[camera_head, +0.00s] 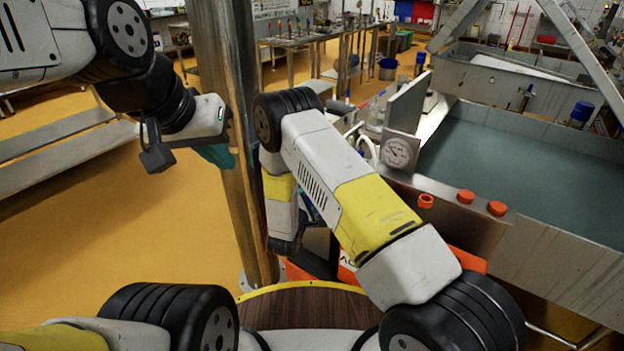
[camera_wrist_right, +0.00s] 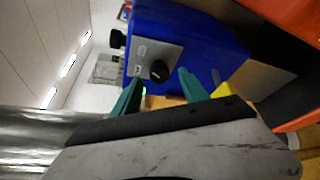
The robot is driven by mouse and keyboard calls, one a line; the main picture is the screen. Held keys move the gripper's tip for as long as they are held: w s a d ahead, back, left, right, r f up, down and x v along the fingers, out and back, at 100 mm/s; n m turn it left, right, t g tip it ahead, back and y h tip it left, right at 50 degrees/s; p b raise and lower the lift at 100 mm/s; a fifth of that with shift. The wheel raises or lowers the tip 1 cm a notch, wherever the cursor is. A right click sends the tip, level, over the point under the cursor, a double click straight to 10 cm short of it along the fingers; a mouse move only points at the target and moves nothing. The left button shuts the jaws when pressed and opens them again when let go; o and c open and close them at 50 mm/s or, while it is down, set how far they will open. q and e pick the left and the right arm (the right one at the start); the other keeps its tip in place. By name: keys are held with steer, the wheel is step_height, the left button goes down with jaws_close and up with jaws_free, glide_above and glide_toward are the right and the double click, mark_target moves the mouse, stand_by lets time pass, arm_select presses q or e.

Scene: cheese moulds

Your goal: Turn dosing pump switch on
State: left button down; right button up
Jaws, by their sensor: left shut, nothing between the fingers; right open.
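The dosing pump (camera_wrist_right: 205,45) shows in the right wrist view as a blue housing with a grey panel. A black knob switch (camera_wrist_right: 159,70) sits on the panel, and another black knob (camera_wrist_right: 117,39) sticks out at the housing's left side. My right gripper (camera_wrist_right: 160,82) is open, its two teal fingers apart on either side of the panel knob in the picture. I cannot tell whether they touch it. In the head view my right arm mostly hides this gripper and the pump. My left gripper (camera_head: 217,155) is shut and empty, beside the metal post.
A metal post (camera_head: 240,130) stands between my arms. A vat (camera_head: 530,170) with a round gauge (camera_head: 398,152) and orange knobs (camera_head: 466,196) is at the right. Orange parts border the pump at the right of the wrist view. Open yellow floor (camera_head: 130,230) lies left.

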steer(key=v, duration=0.5)
steer(key=s+d+r+m+g+h, duration=0.2)
steer(key=d+r+m+g+h, duration=0.2)
steer(key=d+r, duration=0.45)
steer(key=s+d+r+m+g+h, duration=0.25)
steer(key=d+r+m, duration=0.25)
steer(key=d+r, duration=0.35)
steer(key=s+d+r+m+g+y, duration=0.2)
steer(key=s+d+r+m+g, duration=0.4)
steer(key=s, duration=0.4)
steer(key=s+a+r+m+t+y, duration=0.1)
steer(key=s+a+r+m+y, duration=0.1)
steer(key=s+r+y, duration=0.3)
steer(key=s+a+r+m+t+y, duration=0.2)
steer(key=s+a+r+y, duration=0.3)
steer(key=s, duration=0.4)
steer(key=shift+a+r+m+y, duration=0.15)
steer(key=shift+r+m+y, duration=0.3)
steer(key=shift+r, duration=0.9)
